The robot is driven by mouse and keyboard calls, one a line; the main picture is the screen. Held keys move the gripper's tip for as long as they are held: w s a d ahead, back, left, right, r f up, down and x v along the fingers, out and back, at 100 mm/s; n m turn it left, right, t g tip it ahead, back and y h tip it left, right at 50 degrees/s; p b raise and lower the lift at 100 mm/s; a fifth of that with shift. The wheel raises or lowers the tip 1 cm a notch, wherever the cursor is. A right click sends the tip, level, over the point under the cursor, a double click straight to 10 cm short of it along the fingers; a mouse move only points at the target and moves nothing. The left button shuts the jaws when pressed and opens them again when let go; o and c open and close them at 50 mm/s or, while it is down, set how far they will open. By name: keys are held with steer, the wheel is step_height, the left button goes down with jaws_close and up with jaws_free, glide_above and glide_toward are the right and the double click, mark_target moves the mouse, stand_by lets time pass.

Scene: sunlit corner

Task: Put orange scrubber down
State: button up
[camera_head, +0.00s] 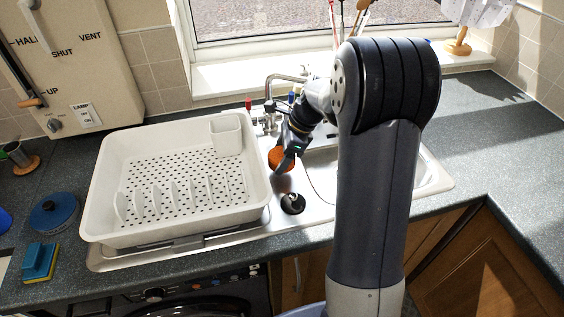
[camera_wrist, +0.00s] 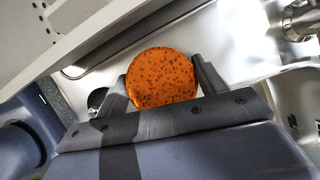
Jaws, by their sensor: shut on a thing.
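The orange scrubber (camera_wrist: 160,77) is round with dark speckles. It sits between the two fingers of my gripper (camera_wrist: 162,84), which is shut on it. In the head view the scrubber (camera_head: 279,158) is beside the right edge of the dish rack, over the steel strip between rack and sink bowl. My gripper (camera_head: 286,156) reaches down to it there, and my arm hides part of the sink (camera_head: 432,172). I cannot tell whether the scrubber touches the steel.
A white dish rack (camera_head: 92,205) stands left of the gripper. A black round object (camera_head: 292,203) lies on the steel just in front. The tap (camera_head: 270,95) is behind. A blue-and-yellow sponge (camera_head: 40,262) and a blue round item (camera_head: 55,212) are at far left. The right counter is clear.

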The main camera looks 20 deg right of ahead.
steer(key=shift+f, duration=1.5)
steer(key=o, duration=1.1)
steer(key=shift+r, duration=0.1)
steer(key=v, duration=1.2)
steer(key=x, duration=1.2)
steer(key=shift+a+f, duration=0.1)
steer(key=shift+f, duration=0.15)
steer(key=shift+r, duration=2.1)
